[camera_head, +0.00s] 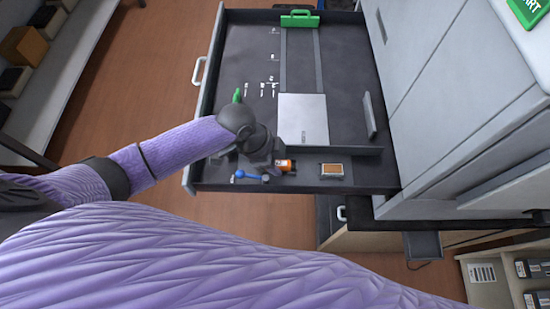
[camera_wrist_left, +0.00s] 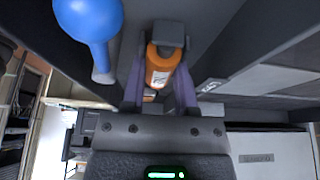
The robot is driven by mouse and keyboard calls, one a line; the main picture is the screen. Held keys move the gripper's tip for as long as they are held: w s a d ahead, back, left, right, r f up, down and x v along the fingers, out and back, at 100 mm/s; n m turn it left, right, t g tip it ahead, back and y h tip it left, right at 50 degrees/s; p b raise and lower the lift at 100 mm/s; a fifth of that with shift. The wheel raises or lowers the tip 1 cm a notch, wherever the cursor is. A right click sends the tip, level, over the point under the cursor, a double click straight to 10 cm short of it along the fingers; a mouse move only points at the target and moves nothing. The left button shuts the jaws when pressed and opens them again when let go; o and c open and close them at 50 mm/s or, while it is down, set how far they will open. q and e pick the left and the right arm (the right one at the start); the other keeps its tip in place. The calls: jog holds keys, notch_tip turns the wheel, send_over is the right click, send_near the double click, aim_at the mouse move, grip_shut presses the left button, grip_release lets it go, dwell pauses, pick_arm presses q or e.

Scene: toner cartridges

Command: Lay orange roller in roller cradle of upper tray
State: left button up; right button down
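The dark upper tray (camera_head: 350,60) is pulled out in the head view. My left gripper (camera_head: 277,165) is low over its near end. The orange roller (camera_head: 286,165) shows just right of the gripper. In the left wrist view, the roller (camera_wrist_left: 162,66) has a grey end and lies between the two fingers (camera_wrist_left: 160,80). The fingers sit against both its sides, so the gripper looks shut on it. The roller's underside is hidden, and I cannot tell whether it touches the tray. I cannot make out the roller cradle clearly. My right gripper is not in view.
A small brown framed block (camera_head: 332,170) is to the right. A grey plate (camera_head: 302,118) and low wall stand beyond. A green handle (camera_head: 299,19) is at the far end.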

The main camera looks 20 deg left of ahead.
pick_arm(q)
jog(key=shift+o, duration=0.7)
jog(key=shift+r, duration=0.1)
jog(key=p+v, duration=0.4)
jog(key=v, duration=0.8)
jog(key=shift+r+p, duration=0.25)
jog(key=shift+p, duration=0.1)
